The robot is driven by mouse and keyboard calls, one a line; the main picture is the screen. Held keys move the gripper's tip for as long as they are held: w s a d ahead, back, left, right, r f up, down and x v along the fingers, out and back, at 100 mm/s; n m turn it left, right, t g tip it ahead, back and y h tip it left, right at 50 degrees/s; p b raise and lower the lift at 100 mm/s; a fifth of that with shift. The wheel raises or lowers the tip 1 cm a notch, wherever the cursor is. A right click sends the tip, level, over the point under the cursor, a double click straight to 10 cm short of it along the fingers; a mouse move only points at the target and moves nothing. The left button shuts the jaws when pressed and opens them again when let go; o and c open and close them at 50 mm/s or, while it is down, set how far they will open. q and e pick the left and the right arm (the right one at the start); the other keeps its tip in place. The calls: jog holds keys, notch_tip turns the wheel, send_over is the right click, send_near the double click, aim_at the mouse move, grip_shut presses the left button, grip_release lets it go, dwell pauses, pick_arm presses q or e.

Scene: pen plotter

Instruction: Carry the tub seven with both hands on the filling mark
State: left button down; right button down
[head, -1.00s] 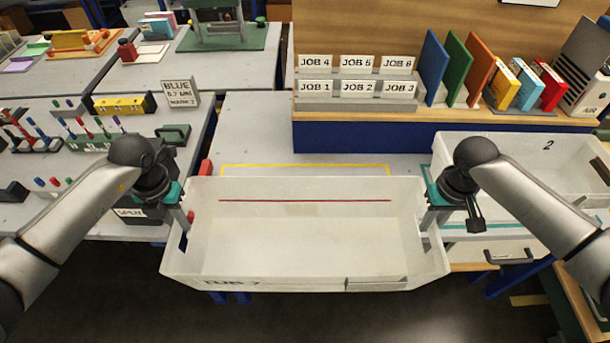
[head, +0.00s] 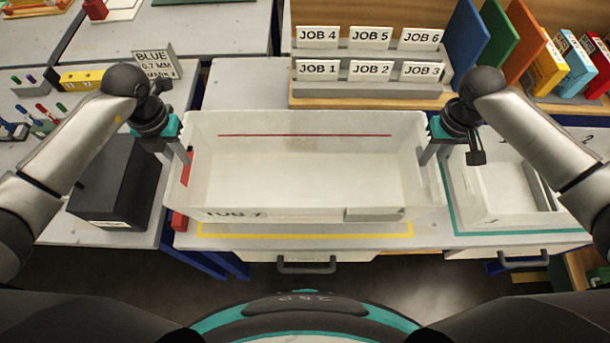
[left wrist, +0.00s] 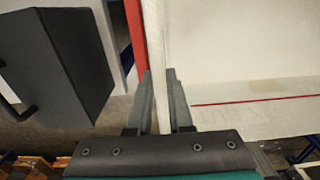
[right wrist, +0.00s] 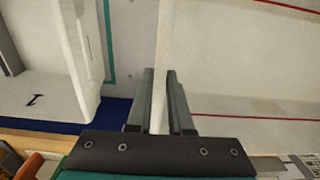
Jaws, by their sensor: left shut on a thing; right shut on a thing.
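Tub seven (head: 300,172) is a white open box with a red line inside, empty and level in the head view. My left gripper (head: 183,150) is shut on its left wall, and my right gripper (head: 430,150) is shut on its right wall. The left wrist view shows the wall (left wrist: 157,40) between the fingers; the right wrist view shows the other wall (right wrist: 166,40) likewise. A yellow outline (head: 300,236) on the table shows in front of the tub; the tub hides the rest. I cannot tell whether the tub touches the table.
A second white tub (head: 515,190) stands close on the right, in a teal outline. A dark box (head: 115,185) and a red block (head: 180,220) are on the left. The rack of JOB cards (head: 370,75) stands behind the tub. Drawer handles (head: 306,264) stick out in front.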

pick_arm(q)
jog(key=shift+w+a, duration=0.1)
jog(key=shift+w, duration=0.05)
pick_arm(e)
jog(key=shift+w+d, duration=0.1)
jog(key=shift+w, duration=0.05)
pick_arm(q)
jog(key=shift+r, duration=0.1)
pick_arm(e)
jog(key=shift+r, duration=0.1)
